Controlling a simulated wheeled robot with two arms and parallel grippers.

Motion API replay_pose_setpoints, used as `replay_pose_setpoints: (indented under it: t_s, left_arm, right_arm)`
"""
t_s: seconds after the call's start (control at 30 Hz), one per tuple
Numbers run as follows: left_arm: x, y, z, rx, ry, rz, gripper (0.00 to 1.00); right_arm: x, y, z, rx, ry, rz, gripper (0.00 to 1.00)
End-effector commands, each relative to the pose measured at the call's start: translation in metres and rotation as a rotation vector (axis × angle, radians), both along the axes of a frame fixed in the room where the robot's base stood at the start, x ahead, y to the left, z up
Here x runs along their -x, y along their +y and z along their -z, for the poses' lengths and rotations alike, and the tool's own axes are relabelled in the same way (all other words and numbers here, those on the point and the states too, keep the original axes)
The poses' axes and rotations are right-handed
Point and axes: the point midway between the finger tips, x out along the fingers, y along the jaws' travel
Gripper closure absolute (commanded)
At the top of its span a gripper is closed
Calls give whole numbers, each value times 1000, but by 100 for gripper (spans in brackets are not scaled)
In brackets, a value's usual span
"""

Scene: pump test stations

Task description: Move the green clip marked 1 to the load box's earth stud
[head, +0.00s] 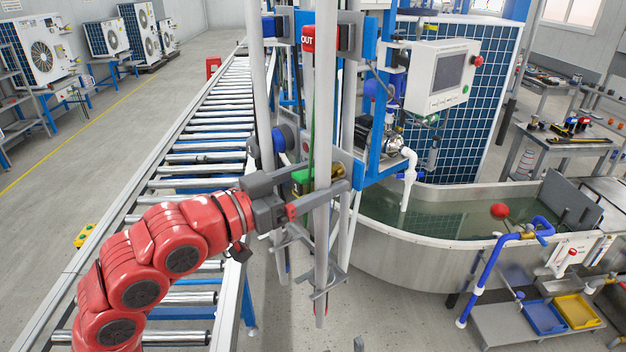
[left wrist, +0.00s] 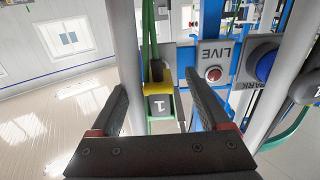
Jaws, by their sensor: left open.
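The green clip marked 1 shows in the left wrist view (left wrist: 160,104) as a dark block with a white, upside-down 1 and a yellow top. A green lead runs up from it. It sits between the two fingers of my left gripper (left wrist: 157,88), with gaps visible at both sides. In the head view my left gripper (head: 322,184) reaches in beside the pale uprights, its fingers spread around a green part (head: 300,178). The uprights partly hide the clip there. I cannot make out the load box's earth stud. My right gripper is not in view.
Beside the clip, the left wrist view shows a LIVE plate with a red button (left wrist: 213,74) and a PARK plate with a blue knob (left wrist: 265,66). Pale uprights (head: 323,120) stand close to the gripper. A roller conveyor (head: 190,170) lies left, a water tank (head: 400,255) right.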

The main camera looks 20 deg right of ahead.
Motion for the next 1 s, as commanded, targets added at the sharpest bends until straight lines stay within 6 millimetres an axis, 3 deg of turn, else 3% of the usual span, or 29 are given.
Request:
replay_pose_setpoints:
  t_s: [1.0]
  left_arm:
    - [0, 0, 0, 0, 0, 1, 20]
  right_arm:
    - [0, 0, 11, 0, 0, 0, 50]
